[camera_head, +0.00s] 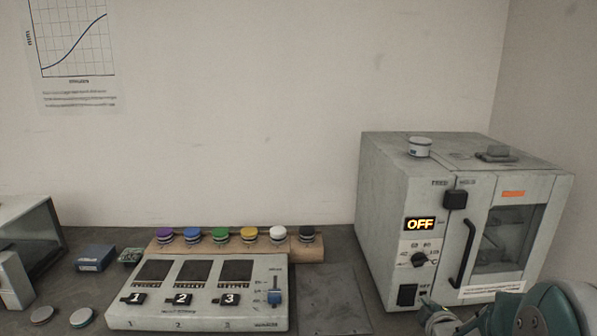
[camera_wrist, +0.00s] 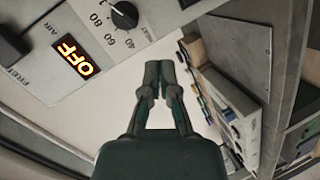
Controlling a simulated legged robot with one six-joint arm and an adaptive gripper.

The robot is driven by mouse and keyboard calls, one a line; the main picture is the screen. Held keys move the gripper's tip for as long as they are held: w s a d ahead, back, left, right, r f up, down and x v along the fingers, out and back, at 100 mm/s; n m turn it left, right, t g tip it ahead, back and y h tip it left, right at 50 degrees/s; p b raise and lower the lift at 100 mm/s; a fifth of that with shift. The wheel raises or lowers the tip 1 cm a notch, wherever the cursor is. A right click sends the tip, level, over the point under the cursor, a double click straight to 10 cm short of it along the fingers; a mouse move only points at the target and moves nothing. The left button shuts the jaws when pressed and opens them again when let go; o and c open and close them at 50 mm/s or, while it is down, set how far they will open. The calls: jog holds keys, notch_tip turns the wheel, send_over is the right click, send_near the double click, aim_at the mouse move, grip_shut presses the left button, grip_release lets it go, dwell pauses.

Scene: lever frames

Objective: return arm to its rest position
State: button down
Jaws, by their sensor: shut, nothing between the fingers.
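My arm (camera_head: 540,310) shows at the bottom right of the head view, in front of the grey oven-like machine (camera_head: 385,215); its gripper end cannot be made out there. In the wrist view my gripper (camera_wrist: 158,68) is shut and empty, its fingertips together. The machine's front, with a lit OFF display (camera_wrist: 75,58) and a dial (camera_wrist: 124,15), is at the upper left of that view, apart from the fingers. The head view also shows the OFF display (camera_head: 420,224) and a black door handle (camera_head: 463,255). The machine's door looks closed.
A grey console (camera_head: 137,314) with numbered panels and a blue slider (camera_head: 274,297) stands at centre left. Behind it a wooden rack (camera_head: 160,246) holds several coloured-lidded jars. Discs (camera_head: 81,318) and a blue box (camera_head: 95,257) lie left. A jar (camera_head: 420,147) stands on the machine.

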jog(key=s+a+r+m+g, duration=0.3)
jog(key=s+a+m, duration=0.1)
jog(key=s, duration=0.5)
jog(key=s+a+r+m+g+y, duration=0.1)
jog(key=s+a+r+m+g, duration=0.2)
jog(key=s, duration=0.6)
jog(key=s+a+r+m+g, duration=0.3)
jog(key=s+a+m, duration=0.2)
jog(key=s+a, duration=0.2)
jog(key=s, duration=0.2)
jog(key=shift+s+r+m+y, duration=0.2)
jog(key=shift+s+m+y, duration=0.1)
jog(key=shift+s, duration=0.05)
jog(key=shift+a, duration=0.1)
